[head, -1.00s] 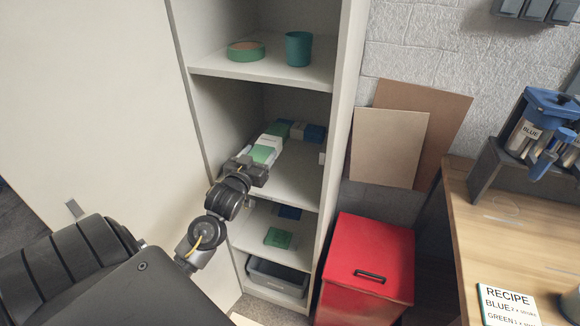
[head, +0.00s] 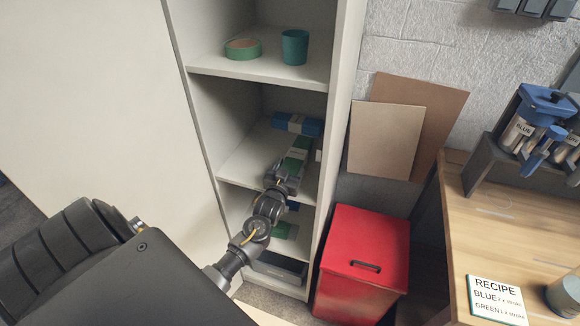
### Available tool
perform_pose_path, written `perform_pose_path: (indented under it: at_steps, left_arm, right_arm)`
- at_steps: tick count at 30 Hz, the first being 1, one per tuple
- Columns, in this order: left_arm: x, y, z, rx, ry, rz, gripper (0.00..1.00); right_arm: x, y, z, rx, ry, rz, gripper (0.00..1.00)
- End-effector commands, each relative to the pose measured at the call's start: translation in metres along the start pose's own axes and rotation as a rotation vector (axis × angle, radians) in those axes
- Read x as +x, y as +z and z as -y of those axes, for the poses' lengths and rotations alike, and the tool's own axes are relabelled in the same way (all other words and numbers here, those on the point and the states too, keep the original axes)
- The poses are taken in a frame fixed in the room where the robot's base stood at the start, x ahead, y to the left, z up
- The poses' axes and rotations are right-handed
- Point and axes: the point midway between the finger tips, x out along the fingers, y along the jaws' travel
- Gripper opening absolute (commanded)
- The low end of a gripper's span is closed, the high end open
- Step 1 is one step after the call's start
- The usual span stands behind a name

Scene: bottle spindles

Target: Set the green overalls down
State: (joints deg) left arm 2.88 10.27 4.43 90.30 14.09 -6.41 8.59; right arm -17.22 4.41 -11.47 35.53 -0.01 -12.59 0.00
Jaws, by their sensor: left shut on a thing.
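The green overalls (head: 299,152) are a folded green pack with a white band, at the middle shelf (head: 243,158) of the tall cabinet. My left gripper (head: 283,174) is shut on the near end of the pack, and the gripper and wrist partly hide it. I cannot tell whether the pack's underside touches the shelf. A folded blue pack with a pale band (head: 296,124) lies behind it on the same shelf. My right gripper is not in view.
The upper shelf holds a green tape roll (head: 243,49) and a teal cup (head: 294,47). A lower shelf holds another green pack (head: 285,231), partly hidden by my arm. A red bin (head: 362,255) stands right of the cabinet. The middle shelf's left side is clear.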

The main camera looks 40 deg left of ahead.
Motion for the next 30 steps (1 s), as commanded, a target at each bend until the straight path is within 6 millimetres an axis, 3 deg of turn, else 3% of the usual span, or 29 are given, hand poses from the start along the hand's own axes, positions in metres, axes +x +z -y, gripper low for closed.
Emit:
perform_pose_path:
  at_steps: [12, 13, 18, 27, 30]
  left_arm:
    - [0.0003, 0.0076, 0.0002, -0.001, 0.0, -0.004, 0.35]
    - [0.0001, 0.0086, 0.0002, -0.001, 0.0, -0.002, 0.65]
    - [0.0001, 0.0076, 0.0003, -0.001, 0.0, -0.002, 0.85]
    - [0.0001, 0.0045, 0.0004, -0.001, 0.0, -0.002, 0.85]
    - [-0.0087, 0.0073, 0.0, -0.001, 0.001, -0.001, 0.85]
  right_arm:
    - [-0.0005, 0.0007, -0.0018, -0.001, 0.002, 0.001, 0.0]
    - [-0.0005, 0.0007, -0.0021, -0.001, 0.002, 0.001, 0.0]
    - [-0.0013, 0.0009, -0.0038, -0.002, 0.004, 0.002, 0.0]
    - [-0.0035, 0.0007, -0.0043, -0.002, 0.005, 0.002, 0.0]
    - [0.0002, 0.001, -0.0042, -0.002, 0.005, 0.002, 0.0]
